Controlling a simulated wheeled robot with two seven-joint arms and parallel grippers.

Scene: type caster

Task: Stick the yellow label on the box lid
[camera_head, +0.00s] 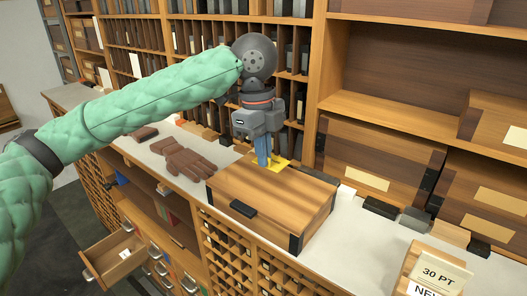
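The wooden box (268,202) sits on the counter with its lid down. The lid has a dark handle piece at its front left and dark corner fittings. The yellow label (281,163) is at the back part of the lid, close to its surface. I cannot tell whether it lies flat on the wood or hangs just above it. My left gripper (263,162) points straight down over the lid, its blue fingers close together and their tips at the label. The fingers hide part of the label. My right gripper is not in view.
Brown gloves (188,162) lie left of the box. Wooden boxes (380,165) stand on the shelf at the right. Dark and grey blocks (400,213) and a "30 PT" sign (441,273) are right of the box. An open drawer (112,258) juts out at lower left.

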